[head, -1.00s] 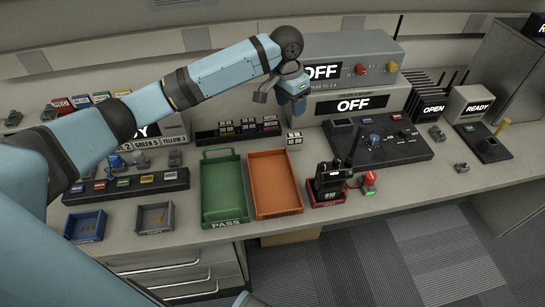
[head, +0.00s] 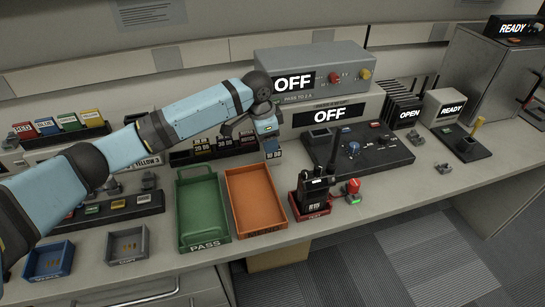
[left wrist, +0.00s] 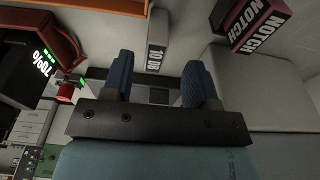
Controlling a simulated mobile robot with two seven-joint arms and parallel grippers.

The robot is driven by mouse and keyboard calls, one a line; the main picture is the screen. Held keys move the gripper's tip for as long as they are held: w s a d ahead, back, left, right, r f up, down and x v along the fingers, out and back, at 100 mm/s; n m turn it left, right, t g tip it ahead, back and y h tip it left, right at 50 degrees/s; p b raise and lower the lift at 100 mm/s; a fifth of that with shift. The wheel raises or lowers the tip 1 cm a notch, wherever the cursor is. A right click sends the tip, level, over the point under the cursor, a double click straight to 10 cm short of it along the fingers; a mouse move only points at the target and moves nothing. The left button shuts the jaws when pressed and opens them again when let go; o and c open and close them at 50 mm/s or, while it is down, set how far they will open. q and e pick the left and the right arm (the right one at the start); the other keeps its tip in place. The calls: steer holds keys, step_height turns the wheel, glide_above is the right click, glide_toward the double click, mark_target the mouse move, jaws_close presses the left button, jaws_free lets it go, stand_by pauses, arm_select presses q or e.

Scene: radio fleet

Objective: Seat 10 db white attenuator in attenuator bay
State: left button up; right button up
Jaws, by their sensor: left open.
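The white 10 dB attenuator (head: 272,150) stands on the bench behind the orange tray. In the left wrist view, the attenuator (left wrist: 157,45) shows its "10 DB" label between my fingers. My left gripper (head: 267,133) is open, pointing down just above it, with blue fingertips (left wrist: 160,82) on either side; I cannot tell if they touch it. A dark panel (head: 375,158) with a square recess (head: 320,133), a blue knob and small buttons lies to the right. No bay label is readable, so I cannot tell if that recess is the attenuator bay. My right gripper is not in view.
A green PASS tray (head: 204,238) and orange tray (head: 263,228) lie in front. A black radio (head: 314,192) stands in a red holder at right.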

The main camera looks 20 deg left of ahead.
arm_select(q)
steer(key=f, duration=0.2)
steer(key=d+f+b, duration=0.1)
steer(key=f, duration=0.2)
steer(key=shift+w+d, duration=0.15)
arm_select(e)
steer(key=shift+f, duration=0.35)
arm_select(q)
jaws_close()
step_height(320, 180, up, 20)
steer(key=p, duration=0.3)
steer(key=s+a+f+n+y, duration=0.1)
steer(key=s+a+f+n, duration=0.4)
steer(key=s+f+n, duration=0.45)
steer(key=s+r+n+p, duration=0.1)
steer(key=s+r+p, duration=0.3)
steer(key=r+p, duration=0.3)
steer(key=s+r+p, duration=0.5)
steer(key=r+p, duration=0.3)
steer(key=p, duration=0.4)
steer(key=shift+d+r+n+t+p, duration=0.15)
steer(key=shift+r+n+t+p, duration=0.15)
steer(key=shift+n+t, duration=0.1)
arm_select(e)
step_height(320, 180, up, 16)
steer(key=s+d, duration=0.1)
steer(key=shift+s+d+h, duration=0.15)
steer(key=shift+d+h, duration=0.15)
